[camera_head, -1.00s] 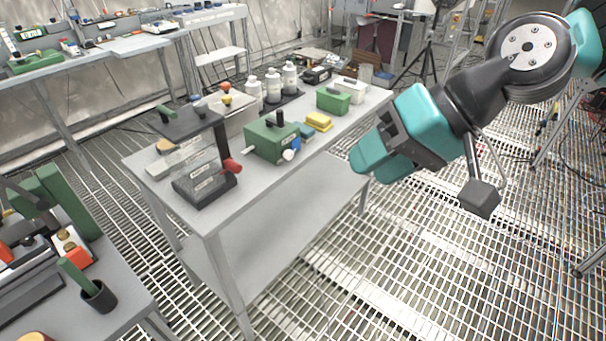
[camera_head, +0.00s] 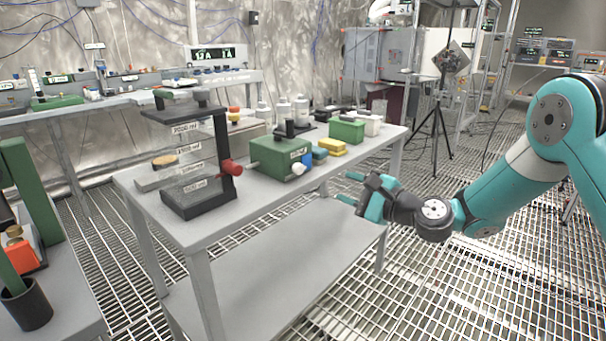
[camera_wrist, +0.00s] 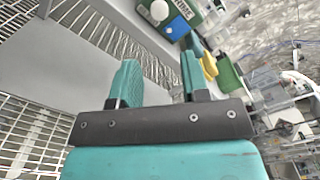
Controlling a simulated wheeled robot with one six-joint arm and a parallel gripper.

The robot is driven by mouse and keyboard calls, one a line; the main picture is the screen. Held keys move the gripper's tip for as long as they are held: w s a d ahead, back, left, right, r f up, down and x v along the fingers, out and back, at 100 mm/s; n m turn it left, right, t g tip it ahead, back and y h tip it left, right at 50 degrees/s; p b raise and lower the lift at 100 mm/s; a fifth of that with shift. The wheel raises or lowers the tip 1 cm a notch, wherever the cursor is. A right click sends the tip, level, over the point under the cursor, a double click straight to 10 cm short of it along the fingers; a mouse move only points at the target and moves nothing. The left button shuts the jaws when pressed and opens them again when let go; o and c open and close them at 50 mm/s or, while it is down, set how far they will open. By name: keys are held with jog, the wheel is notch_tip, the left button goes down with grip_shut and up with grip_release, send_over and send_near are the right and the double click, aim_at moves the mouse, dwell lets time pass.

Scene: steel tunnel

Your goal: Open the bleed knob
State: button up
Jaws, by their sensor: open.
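A green box (camera_head: 280,158) with a black top fitting stands near the front edge of the grey table. A white knob (camera_head: 299,169) and a blue knob (camera_head: 307,159) sit on its right end. The white knob (camera_wrist: 160,10) and blue knob (camera_wrist: 177,27) also show at the top of the wrist view. A red knob (camera_head: 230,168) sticks out of a clear chamber with black plates (camera_head: 196,150). I cannot read which knob is the bleed knob. My gripper (camera_head: 350,188) is open and empty, right of the green box and clear of the table edge.
The grey table (camera_head: 225,213) has a lower shelf (camera_head: 285,260). Yellow blocks (camera_head: 333,147), a smaller green box (camera_head: 347,131) and white bottles (camera_head: 283,112) stand behind the knobs. Another bench with a black cup (camera_head: 27,306) is at lower left. Grated floor lies open at right.

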aim_at(300, 170)
jog(key=x, duration=1.3)
jog(key=shift+w+a, duration=0.1)
jog(key=shift+a, duration=0.1)
jog(key=c, duration=0.6)
